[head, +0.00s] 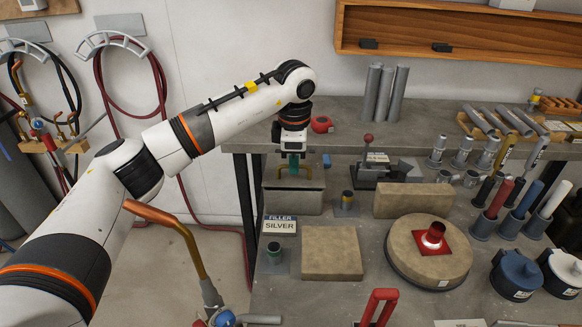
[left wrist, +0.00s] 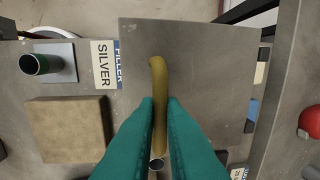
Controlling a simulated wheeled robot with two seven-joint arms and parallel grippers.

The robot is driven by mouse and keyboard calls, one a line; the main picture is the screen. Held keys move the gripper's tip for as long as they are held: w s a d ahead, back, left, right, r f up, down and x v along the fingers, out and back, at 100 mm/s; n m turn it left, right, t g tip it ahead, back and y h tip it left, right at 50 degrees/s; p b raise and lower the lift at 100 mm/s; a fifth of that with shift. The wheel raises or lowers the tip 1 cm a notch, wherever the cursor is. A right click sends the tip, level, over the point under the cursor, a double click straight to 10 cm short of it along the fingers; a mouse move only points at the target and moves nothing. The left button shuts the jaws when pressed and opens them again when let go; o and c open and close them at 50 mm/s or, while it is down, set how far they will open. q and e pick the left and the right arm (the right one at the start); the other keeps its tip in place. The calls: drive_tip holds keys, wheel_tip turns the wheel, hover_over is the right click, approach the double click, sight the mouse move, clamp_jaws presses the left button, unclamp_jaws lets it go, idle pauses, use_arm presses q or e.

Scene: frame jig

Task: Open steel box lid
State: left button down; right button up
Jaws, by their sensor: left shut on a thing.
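The grey steel box (head: 292,203) stands on the lower bench near its left edge, below the raised shelf. Its flat grey lid (left wrist: 205,60) fills the middle of the left wrist view and carries a yellow-brown bar handle (left wrist: 158,75). In the head view the lid (head: 275,184) lies on top of the box, with no clear gap showing. My left gripper (head: 293,165) is above the lid, pointing down. Its teal fingers (left wrist: 160,103) are shut on the handle, one on each side. The box's inside is hidden. My right gripper is not in view.
A "FILLER SILVER" label (head: 280,224), a dark green cup (head: 274,250) and a tan block (head: 332,253) sit in front of the box. The raised shelf (head: 350,138) is behind. A tan round slab (head: 430,262) with a red flanged part is at right.

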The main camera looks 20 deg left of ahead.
use_arm(q)
drive_tip(key=shift+w+a+r, duration=0.1)
drive_tip(key=shift+w+r, duration=0.3)
drive_tip(key=shift+r, duration=0.4)
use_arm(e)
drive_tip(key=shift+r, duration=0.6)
use_arm(q)
drive_tip(key=shift+p, duration=0.3)
